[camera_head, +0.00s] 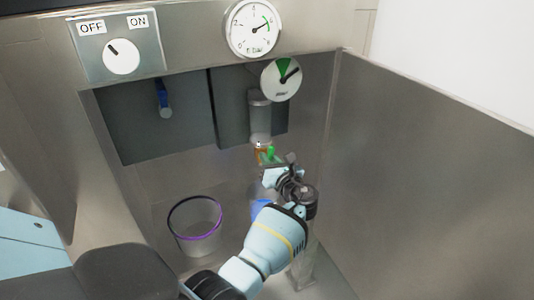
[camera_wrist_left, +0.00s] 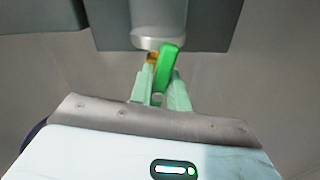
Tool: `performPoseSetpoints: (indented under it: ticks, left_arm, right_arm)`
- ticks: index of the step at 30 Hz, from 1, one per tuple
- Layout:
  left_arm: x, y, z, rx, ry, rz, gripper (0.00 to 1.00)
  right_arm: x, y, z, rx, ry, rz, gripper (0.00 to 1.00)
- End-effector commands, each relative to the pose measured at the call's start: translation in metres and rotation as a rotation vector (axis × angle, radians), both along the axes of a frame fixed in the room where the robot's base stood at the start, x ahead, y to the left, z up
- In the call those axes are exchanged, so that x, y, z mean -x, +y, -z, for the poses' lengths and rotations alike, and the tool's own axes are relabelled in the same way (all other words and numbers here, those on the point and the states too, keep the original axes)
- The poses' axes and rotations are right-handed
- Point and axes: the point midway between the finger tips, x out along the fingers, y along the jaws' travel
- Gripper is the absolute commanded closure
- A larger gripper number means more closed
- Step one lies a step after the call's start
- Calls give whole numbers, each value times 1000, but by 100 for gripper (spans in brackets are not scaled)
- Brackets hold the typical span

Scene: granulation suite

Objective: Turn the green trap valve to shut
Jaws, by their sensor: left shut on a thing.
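The green trap valve handle (camera_head: 270,153) sits under a grey metal cylinder (camera_head: 260,118), beside a small orange-brown fitting (camera_head: 260,150). In the left wrist view the green handle (camera_wrist_left: 168,64) stands tilted, its top leaning right. My left gripper (camera_head: 271,163) reaches up to it from below. In the left wrist view its pale fingers (camera_wrist_left: 159,85) are closed around the lower part of the handle, which they partly hide. The brass-coloured fitting (camera_wrist_left: 152,59) is just left of the handle, under the cylinder (camera_wrist_left: 158,20). My right gripper does not show.
A clear container with a purple rim (camera_head: 196,222) stands at the lower left. A blue thing (camera_head: 261,207) shows partly behind my arm. A blue-handled valve (camera_head: 163,92) hangs at the left. A gauge (camera_head: 253,28), a dial (camera_head: 281,79) and an OFF/ON knob (camera_head: 121,56) are above. A steel wall (camera_head: 430,170) closes the right.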

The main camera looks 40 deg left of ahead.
Motion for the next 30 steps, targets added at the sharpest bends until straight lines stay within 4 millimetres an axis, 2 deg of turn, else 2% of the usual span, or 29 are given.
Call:
performPoseSetpoints:
  ticks: [1, 6, 13, 30]
  left_arm:
    - [0, 0, -5, -16, 40, 0, 100]
    - [-2, 0, -5, -76, 188, -2, 100]
    - [-4, -1, -2, -161, 390, -3, 100]
    - [-7, -3, 6, -361, 878, -3, 100]
  right_arm:
    - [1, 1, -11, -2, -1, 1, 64]
    - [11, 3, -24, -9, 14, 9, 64]
    - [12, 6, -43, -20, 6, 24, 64]
    - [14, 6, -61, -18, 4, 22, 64]
